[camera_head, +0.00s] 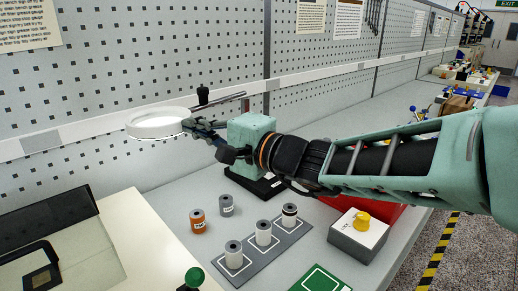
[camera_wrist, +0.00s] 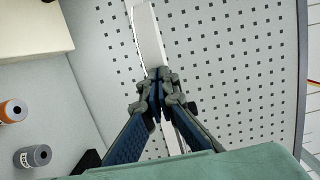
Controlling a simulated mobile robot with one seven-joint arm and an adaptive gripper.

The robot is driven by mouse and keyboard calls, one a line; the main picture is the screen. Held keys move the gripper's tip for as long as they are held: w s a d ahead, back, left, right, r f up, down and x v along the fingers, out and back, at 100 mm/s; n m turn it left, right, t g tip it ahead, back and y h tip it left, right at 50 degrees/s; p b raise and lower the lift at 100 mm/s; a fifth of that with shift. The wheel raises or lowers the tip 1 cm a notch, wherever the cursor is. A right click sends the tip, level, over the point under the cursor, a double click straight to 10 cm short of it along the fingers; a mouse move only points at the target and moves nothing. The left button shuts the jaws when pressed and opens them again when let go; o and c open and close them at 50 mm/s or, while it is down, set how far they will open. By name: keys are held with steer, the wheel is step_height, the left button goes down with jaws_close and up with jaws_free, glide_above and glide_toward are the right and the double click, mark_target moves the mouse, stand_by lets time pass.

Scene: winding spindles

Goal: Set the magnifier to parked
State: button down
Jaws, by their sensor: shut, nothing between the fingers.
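The magnifier's white ring-shaped head (camera_head: 158,123) is raised above the back of the bench, in front of the pegboard. Its metal rod with a dark knob (camera_head: 203,95) runs behind my gripper; my arm hides much of the rest of it. In the wrist view the white head (camera_wrist: 147,35) shows nearly edge-on, just beyond my fingertips. My gripper (camera_head: 192,125) is shut and empty, with its fingertips at the right edge of the head. It also shows in the wrist view (camera_wrist: 157,78). I cannot tell whether the fingertips touch the head.
Below are an orange spool (camera_head: 198,221), a grey spool (camera_head: 226,205) and a grey tray (camera_head: 287,252) with white spools. A grey box with a yellow knob (camera_head: 361,222) and a red bin (camera_head: 390,215) lie under my arm. A green knob (camera_head: 194,278) stands in front.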

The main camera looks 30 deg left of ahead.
mark_target(172, 120)
steer(key=a+b, duration=0.2)
steer(key=a, duration=0.1)
steer(key=s+a+b, duration=0.1)
steer(key=a, duration=0.1)
steer(key=shift+f, duration=0.1)
steer(key=shift+s+a+r+b, duration=0.1)
steer(key=shift+r+b, duration=0.35)
steer(key=shift+r, duration=0.2)
steer(key=shift+f, duration=0.2)
